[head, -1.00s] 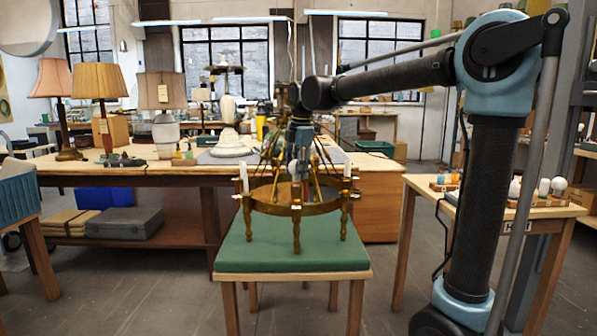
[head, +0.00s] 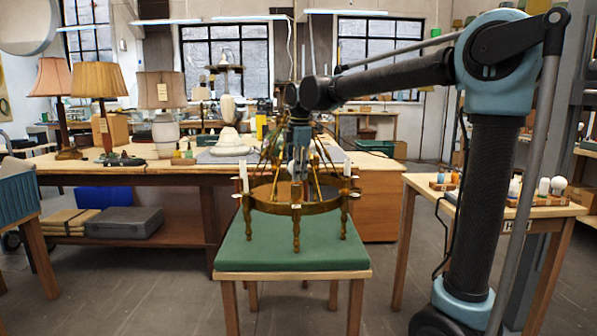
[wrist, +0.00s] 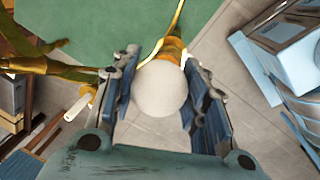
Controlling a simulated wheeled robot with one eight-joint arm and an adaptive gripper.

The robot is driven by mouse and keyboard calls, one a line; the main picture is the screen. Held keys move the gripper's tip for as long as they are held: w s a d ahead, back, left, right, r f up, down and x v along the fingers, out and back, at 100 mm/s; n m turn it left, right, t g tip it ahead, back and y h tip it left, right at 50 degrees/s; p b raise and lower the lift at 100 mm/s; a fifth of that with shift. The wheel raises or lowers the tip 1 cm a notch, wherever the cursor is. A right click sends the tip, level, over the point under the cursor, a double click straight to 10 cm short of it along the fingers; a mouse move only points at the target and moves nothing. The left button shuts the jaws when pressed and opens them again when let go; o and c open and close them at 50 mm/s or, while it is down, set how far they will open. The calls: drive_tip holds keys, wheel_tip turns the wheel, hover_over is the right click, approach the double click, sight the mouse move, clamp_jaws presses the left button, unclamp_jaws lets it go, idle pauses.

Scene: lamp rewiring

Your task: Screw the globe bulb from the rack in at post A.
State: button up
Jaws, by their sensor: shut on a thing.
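The globe bulb (wrist: 160,90) is a round, frosted white ball between the two fingers of my gripper (wrist: 159,70) in the wrist view. My gripper is shut on it. Just beyond the bulb is a brass socket end (wrist: 175,48) of the chandelier; I cannot tell whether the bulb's base is in it. In the head view, the brass ring chandelier (head: 297,208) stands on a green-topped stand, and my gripper (head: 299,172) points down at its far side. The bulb is not clear there. No post A label is readable.
The green pad (head: 292,252) is bare in front of the chandelier. White candle sleeves (head: 244,177) rise from its ring. A side table (head: 550,211) at right carries a rack with bulbs. A long workbench (head: 215,172) with lamps stands behind.

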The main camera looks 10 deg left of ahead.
drive_tip(key=m, duration=0.3)
drive_tip(key=shift+s+m+h, duration=0.1)
drive_tip(key=shift+m+h, duration=0.2)
drive_tip(key=shift+m, duration=1.3)
drive_tip(key=shift+m+h, duration=0.3)
drive_tip(key=shift+m, duration=0.5)
drive_tip(key=m, duration=0.3)
drive_tip(key=shift+s+m+h, duration=0.1)
drive_tip(key=shift+m+h, duration=0.2)
drive_tip(key=shift+m, duration=1.4)
